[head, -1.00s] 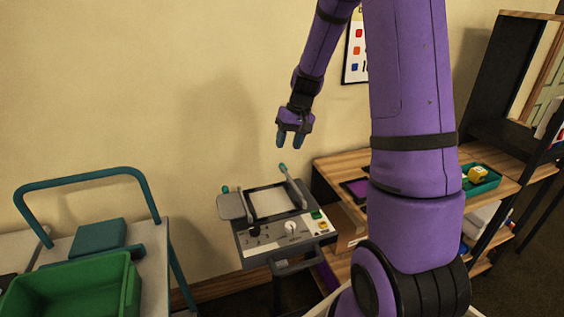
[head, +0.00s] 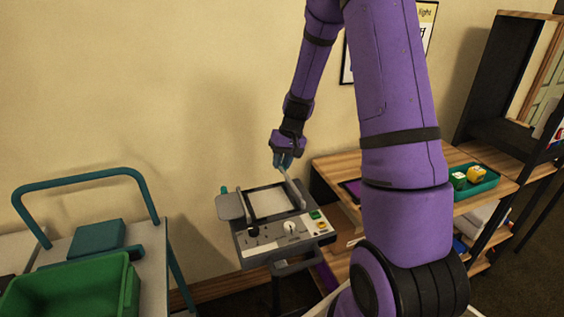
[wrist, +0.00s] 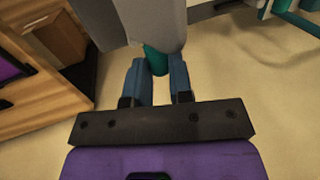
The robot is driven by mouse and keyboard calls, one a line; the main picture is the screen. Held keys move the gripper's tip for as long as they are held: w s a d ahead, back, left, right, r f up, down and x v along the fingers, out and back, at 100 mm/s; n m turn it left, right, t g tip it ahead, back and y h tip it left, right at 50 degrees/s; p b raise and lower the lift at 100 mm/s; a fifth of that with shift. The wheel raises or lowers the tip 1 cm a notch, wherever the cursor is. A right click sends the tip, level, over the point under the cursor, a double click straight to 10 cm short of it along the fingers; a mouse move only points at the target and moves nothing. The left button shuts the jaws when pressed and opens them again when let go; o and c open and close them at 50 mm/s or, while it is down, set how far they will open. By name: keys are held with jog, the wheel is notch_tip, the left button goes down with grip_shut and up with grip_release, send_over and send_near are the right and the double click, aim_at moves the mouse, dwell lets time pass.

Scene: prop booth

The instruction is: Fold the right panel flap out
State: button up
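A grey control panel (head: 242,238) stands below my gripper in the head view. Its left flap (head: 231,207) lies folded out to the left. Its right flap (head: 293,188) stands up as a narrow grey plate at the right side of the pale screen (head: 270,202). My gripper (head: 282,163) is at the upper end of the right flap. In the wrist view, the flap's teal knob (wrist: 156,60) shows at the fingertips, between the two blue fingers (wrist: 156,78). Whether the fingers press on the knob cannot be told.
A cart with a green bin (head: 75,288) and a teal handle (head: 86,178) stands left of the panel. A wooden shelf (head: 335,168) with a teal tray (head: 484,184) stands to the right. The wall is behind the panel.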

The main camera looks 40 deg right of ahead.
grip_shut()
jog(key=shift+d, duration=0.15)
jog(key=shift+s+d+y, duration=0.1)
jog(key=shift+d+y, duration=0.1)
jog(key=shift+y, duration=0.3)
jog(key=d+y, duration=0.1)
jog(key=y, duration=0.1)
jog(key=d+t+y, duration=0.1)
jog(key=shift+s+t+y, duration=0.3)
jog(key=shift+y, duration=0.1)
jog(key=y, duration=0.1)
jog(key=d+f+t+y, duration=0.1)
jog(key=y, duration=0.1)
jog(key=d+y, duration=0.1)
jog(key=y, duration=0.1)
jog(key=shift+s+f, duration=0.15)
jog(key=shift+s, duration=0.15)
jog(key=shift+s+d+f+t+y, duration=0.1)
jog(key=shift+d+f+t+y, duration=0.35)
jog(key=shift+y, duration=0.85)
jog(key=shift+s+d+f+t+y, duration=0.15)
jog(key=shift+f+t+y, duration=0.35)
jog(key=shift+y, duration=0.8)
jog(key=shift+d+f+t+y, duration=0.3)
jog(key=shift+f+y, duration=0.35)
jog(key=shift+y, duration=0.65)
